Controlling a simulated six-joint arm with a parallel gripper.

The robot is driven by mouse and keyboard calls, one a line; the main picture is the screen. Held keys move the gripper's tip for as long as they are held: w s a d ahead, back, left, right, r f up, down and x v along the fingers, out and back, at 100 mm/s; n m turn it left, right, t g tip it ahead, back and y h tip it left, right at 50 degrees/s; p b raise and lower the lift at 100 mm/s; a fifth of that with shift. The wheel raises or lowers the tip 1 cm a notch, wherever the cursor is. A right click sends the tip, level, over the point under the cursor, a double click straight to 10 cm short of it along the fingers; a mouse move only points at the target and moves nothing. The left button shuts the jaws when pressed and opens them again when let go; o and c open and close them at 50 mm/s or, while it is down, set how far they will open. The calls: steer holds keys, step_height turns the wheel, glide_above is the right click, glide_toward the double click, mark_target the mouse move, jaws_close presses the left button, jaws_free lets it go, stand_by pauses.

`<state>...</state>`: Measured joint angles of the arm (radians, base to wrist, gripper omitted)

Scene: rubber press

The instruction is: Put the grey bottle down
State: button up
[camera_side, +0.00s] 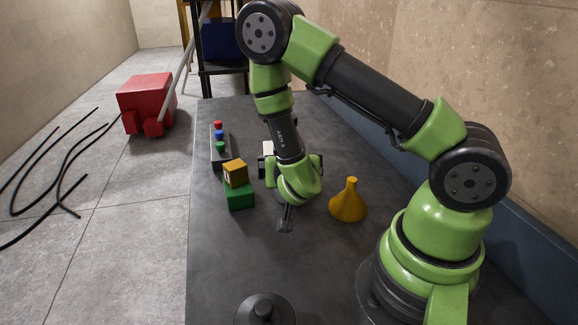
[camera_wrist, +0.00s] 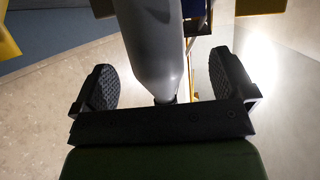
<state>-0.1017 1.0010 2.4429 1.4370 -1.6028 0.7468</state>
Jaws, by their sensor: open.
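In the wrist view, a smooth grey bottle-like shape (camera_wrist: 150,45) stands between the two finger pads of my gripper (camera_wrist: 168,85). It tapers toward the gripper, and its upper part is cut off by the picture edge. The pads are wide apart, with a clear gap on each side of the grey shape. In the side view, my gripper (camera_side: 285,218) is low over the dark table (camera_side: 230,275), between the green block and the yellow funnel. I cannot clearly make out the grey bottle there.
A green block (camera_side: 239,195) with an orange block (camera_side: 235,173) on it is left of my gripper. A yellow funnel (camera_side: 348,203) stands to its right. A button box (camera_side: 220,160) lies farther back. A dark knobbed object (camera_side: 264,310) is at the front.

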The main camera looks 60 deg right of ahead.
steer(key=shift+s+x, duration=0.15)
steer(key=shift+x, duration=1.2)
steer(key=shift+s+x, duration=0.2)
steer(key=shift+x, duration=1.2)
steer(key=shift+d+f, duration=0.1)
steer(key=shift+f, duration=0.05)
steer(key=c, duration=1.3)
steer(key=shift+c, duration=0.9)
